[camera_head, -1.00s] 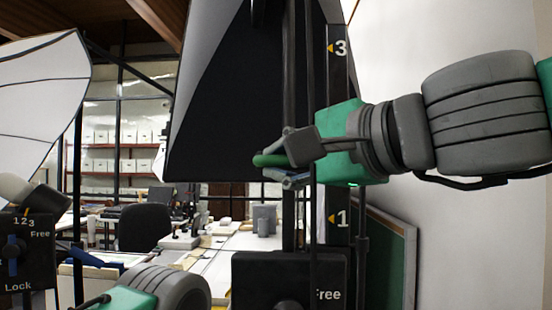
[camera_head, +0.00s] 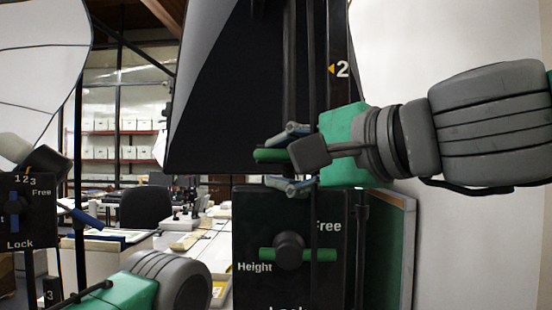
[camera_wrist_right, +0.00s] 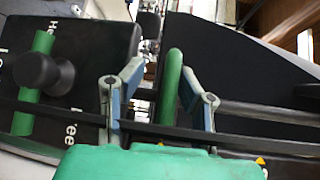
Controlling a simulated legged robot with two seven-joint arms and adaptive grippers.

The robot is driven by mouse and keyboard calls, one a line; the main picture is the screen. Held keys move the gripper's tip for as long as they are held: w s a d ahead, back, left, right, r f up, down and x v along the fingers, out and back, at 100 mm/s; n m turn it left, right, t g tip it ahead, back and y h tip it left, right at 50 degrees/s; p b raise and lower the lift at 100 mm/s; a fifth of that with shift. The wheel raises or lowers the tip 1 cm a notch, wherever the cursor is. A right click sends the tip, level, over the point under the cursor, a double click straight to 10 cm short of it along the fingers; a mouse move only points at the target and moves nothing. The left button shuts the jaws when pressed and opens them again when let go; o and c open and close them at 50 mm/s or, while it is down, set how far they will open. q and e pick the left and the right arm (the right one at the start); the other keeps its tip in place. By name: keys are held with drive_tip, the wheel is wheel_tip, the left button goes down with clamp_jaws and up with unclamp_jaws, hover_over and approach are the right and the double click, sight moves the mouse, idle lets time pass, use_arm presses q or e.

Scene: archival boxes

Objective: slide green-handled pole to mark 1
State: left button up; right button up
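The green handle (camera_head: 270,155) of the pole shows in the head view in front of a dark softbox. It also stands between my right gripper's fingers in the right wrist view (camera_wrist_right: 172,85). My right gripper (camera_head: 288,160) is open around this handle, its blue-grey fingers spread above and below it. Mark 2 (camera_head: 342,69) shows above the gripper on the black scale post. Mark 1 is out of sight, and the gripper covers the post below mark 2. My left gripper (camera_head: 128,292) is only partly in view at the bottom left; its fingertips cannot be made out.
A black panel (camera_head: 255,220) marked Free and Height stands below the right gripper, with a green lever (camera_head: 290,254) lying horizontal. Another panel (camera_head: 15,225) with a blue lever is at the left. A green board (camera_head: 405,250) stands at the right. Desks and shelves are behind.

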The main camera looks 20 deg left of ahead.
use_arm(q)
drive_tip(key=shift+d+r, duration=0.15)
drive_tip(key=shift+d, duration=0.25)
use_arm(e)
drive_tip(key=shift+d+r, duration=0.1)
drive_tip(key=shift+d, duration=0.25)
use_arm(q)
drive_tip(key=shift+s+a, duration=0.1)
use_arm(e)
drive_tip(key=shift+s+d+r, duration=0.1)
drive_tip(key=shift+s+d, duration=0.05)
use_arm(q)
drive_tip(key=shift+a, duration=0.4)
use_arm(e)
drive_tip(key=v, duration=1)
drive_tip(key=shift+s+d, duration=0.3)
drive_tip(key=shift+d, duration=0.05)
